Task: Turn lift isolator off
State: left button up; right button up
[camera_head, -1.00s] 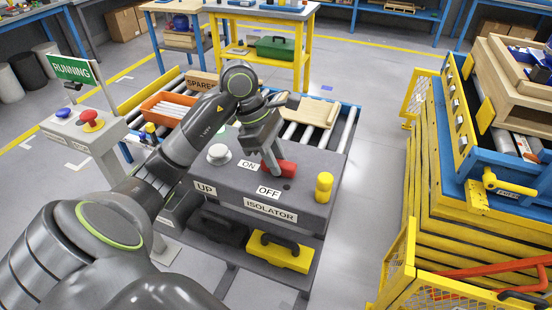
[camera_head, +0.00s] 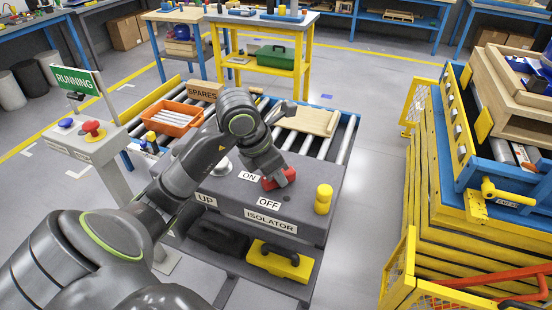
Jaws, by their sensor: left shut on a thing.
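The isolator console (camera_head: 305,205) is a grey box with labels UP, ON, OFF and ISOLATOR. Its red isolator handle (camera_head: 279,179) sits between the ON label (camera_head: 248,176) and the OFF label (camera_head: 269,203). My left gripper (camera_head: 275,176) comes down from above and is shut on the red handle; its fingertips are partly hidden by the handle and my wrist. The handle looks tilted up toward the right. A yellow knob (camera_head: 323,198) stands to the right of it. My right gripper is not in view.
A pedestal with a RUNNING sign (camera_head: 77,80), a blue button and a red button (camera_head: 93,130) stands left. Behind the console is a roller conveyor with an orange bin (camera_head: 172,118) and wooden board (camera_head: 305,121). A yellow lift with railings (camera_head: 425,200) stands right.

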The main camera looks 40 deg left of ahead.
pick_arm(q)
jog(key=n+p, duration=0.1)
jog(key=p, duration=0.1)
jog(key=n+y+p, duration=0.1)
jog(key=n+p, duration=0.1)
jog(key=p, duration=0.1)
jog(key=shift+d+r+n+t, duration=0.15)
jog(key=shift+r+n+t, duration=0.15)
jog(key=shift+r, duration=0.05)
jog(key=shift+f+n+y+p, duration=0.25)
jog(key=shift+n+y+p, duration=0.55)
jog(key=shift+n+p, duration=0.65)
jog(key=shift+n, duration=0.25)
jog(key=o, duration=1)
